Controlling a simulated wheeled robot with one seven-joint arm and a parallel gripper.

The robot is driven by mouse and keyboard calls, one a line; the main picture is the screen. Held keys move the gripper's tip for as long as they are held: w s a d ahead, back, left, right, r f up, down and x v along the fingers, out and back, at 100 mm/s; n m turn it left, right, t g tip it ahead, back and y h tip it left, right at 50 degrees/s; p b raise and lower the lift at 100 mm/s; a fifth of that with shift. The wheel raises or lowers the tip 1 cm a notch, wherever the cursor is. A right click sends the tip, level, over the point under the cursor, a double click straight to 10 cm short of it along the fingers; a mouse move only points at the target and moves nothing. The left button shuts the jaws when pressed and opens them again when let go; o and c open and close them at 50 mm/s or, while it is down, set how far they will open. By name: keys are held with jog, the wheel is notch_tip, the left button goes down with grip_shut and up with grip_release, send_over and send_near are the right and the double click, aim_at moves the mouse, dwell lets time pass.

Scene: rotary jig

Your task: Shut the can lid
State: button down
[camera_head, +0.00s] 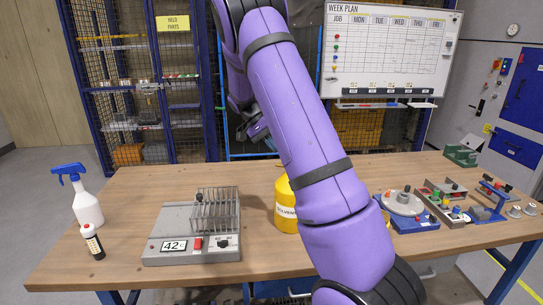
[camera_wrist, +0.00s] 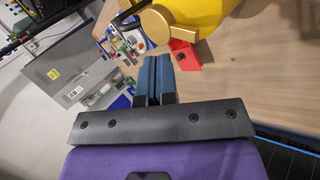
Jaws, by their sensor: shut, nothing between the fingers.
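A yellow can (camera_head: 286,212) with a solvent label stands on the table, partly hidden behind my arm in the head view. In the wrist view the can (camera_wrist: 208,14) is at the top, cut off by the frame edge. A round gold lid-like part (camera_wrist: 157,27) with a short gold bar beside it shows at the can; I cannot tell how far open it is. My gripper (camera_wrist: 155,62) is shut and empty, its blue fingers together, apart from the gold part. In the head view my gripper (camera_head: 258,131) is raised above the table's far side, partly hidden.
A grey device with a wire rack (camera_head: 192,232) stands left of the can. Jigs and small parts (camera_head: 440,203) crowd the right. A red piece (camera_wrist: 183,56) lies near the can.

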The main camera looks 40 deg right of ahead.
jog(key=v, duration=0.9)
jog(key=shift+r, duration=0.15)
jog(key=shift+w+a, duration=0.1)
jog(key=s+a+r+n+t+y, duration=0.1)
jog(key=s+a+r+n+t, duration=0.3)
jog(key=s+a, duration=0.35)
jog(key=s+a+r+n+t+y, duration=0.1)
jog(key=s+a+r+n+t, duration=0.2)
jog(key=s+a+r, duration=0.4)
jog(key=s+a+f+n+t, duration=0.1)
jog(key=s+a+n+t, duration=0.1)
jog(key=s, duration=0.4)
jog(key=s+a+n+t, duration=0.2)
jog(key=s+a, duration=0.2)
jog(key=s, duration=0.2)
jog(key=s+a+f+n+t+y, duration=0.1)
jog(key=s+a+n, duration=0.1)
jog(key=s+a, duration=0.2)
jog(key=s, duration=0.2)
jog(key=shift+s+f+t, duration=0.3)
jog(key=shift+s+t, duration=0.1)
